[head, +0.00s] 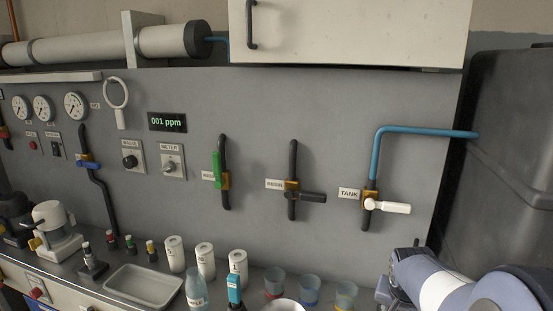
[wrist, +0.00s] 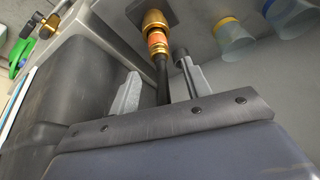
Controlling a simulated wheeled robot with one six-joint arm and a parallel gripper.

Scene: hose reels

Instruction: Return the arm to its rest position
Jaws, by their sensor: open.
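My arm (head: 450,285) is at the lower right of the head view, in front of the counter's right end. My gripper (wrist: 158,68) shows in the wrist view with its two grey fingers apart. Nothing is held between them. A black pipe with a brass and orange fitting (wrist: 155,35) shows in the gap between the fingers; I cannot tell how far beyond them it lies. The fingertips are not clear in the head view.
The grey wall panel carries a green-handled valve (head: 217,168), a black-handled valve (head: 305,196) and a white-handled TANK valve (head: 388,207). Several cups, including a yellow-based one (head: 345,297), stand left of my arm. A large dark tank (head: 510,150) stands at right.

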